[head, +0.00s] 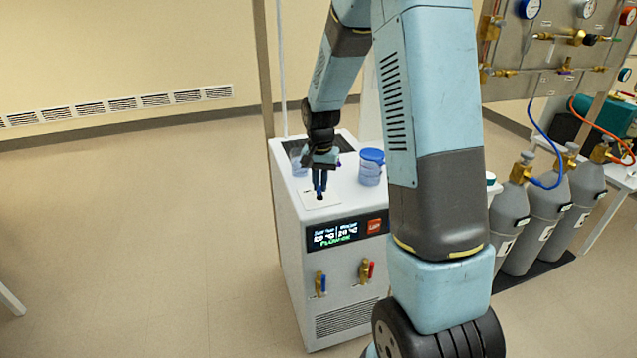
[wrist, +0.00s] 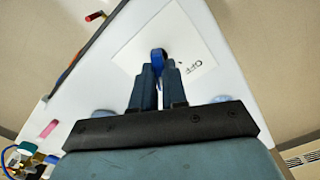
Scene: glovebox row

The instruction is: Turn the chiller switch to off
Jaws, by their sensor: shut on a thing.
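The chiller (head: 340,285) is a white cabinet with a lit display (head: 345,232) on its front. On its top lies a white label plate (head: 331,203), which also shows in the wrist view (wrist: 128,50). A blue switch knob (wrist: 158,54) stands on this plate, with lettering that seems to read OFF to its right in the wrist view. My gripper (head: 320,190) points down over the plate. In the wrist view its fingers (wrist: 159,72) are shut on the blue knob. The fingers hide most of the knob, so its exact setting cannot be told.
A blue-lidded jar (head: 371,170) stands right of my gripper on the chiller top, and a pale blue jar (head: 298,163) behind it to the left. Brass valves with coloured handles stick out of the chiller front. Grey gas cylinders (head: 525,232) stand at right.

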